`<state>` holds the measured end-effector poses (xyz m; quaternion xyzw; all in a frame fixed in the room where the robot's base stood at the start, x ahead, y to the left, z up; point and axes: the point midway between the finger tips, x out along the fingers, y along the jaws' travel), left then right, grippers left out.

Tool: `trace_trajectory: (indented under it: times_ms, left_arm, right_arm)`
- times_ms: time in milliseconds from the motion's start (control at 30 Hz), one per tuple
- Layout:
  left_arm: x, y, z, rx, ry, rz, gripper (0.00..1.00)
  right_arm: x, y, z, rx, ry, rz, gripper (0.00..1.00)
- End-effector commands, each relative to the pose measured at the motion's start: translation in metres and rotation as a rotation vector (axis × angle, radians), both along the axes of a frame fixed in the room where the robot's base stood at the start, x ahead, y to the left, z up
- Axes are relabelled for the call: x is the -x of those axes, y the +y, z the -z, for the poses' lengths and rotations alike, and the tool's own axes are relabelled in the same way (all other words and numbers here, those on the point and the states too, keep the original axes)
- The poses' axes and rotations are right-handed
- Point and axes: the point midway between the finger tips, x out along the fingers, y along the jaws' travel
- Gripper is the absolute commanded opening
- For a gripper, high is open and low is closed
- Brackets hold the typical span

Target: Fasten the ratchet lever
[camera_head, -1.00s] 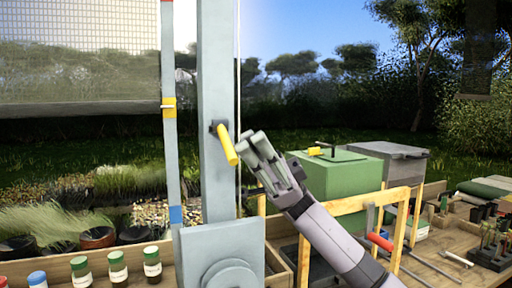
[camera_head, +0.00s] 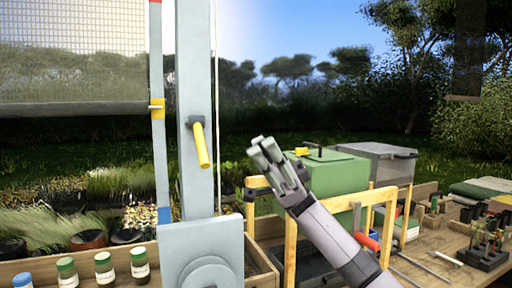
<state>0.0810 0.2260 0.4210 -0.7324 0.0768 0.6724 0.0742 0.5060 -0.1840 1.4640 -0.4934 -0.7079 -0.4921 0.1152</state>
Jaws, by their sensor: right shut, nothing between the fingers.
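The ratchet lever has a yellow handle (camera_head: 201,146) on a dark pivot block, mounted on the front of a tall grey post (camera_head: 197,80). The handle hangs down, tilted a little, with its lower end toward the right. My right gripper (camera_head: 262,148) is shut and empty. It is to the right of the handle, apart from it, with its fingers pointing up and left. My left gripper is not in view.
A grey housing (camera_head: 202,240) stands at the post's foot. A wooden frame (camera_head: 290,240), a green box (camera_head: 335,172) and a grey bin (camera_head: 385,160) stand behind my right arm. Capped jars (camera_head: 104,268) stand at lower left. A thin cord hangs right of the post.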

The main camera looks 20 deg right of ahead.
Motion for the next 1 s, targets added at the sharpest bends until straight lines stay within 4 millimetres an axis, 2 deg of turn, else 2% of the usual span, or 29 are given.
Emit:
trace_trajectory:
  times_ms: [33,300,700,1000]
  left_arm:
    - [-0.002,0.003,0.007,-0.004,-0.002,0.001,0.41]
    - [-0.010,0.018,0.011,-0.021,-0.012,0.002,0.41]
    - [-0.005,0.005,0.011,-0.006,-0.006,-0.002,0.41]
    - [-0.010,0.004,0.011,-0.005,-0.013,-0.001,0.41]
  right_arm:
    - [-0.005,-0.005,0.008,-0.002,0.000,0.002,0.00]
    - [-0.017,-0.019,0.020,-0.002,-0.001,-0.001,0.00]
    - [-0.017,-0.020,0.020,-0.001,-0.002,-0.002,0.00]
    - [-0.017,-0.020,0.020,-0.001,-0.002,-0.001,0.00]
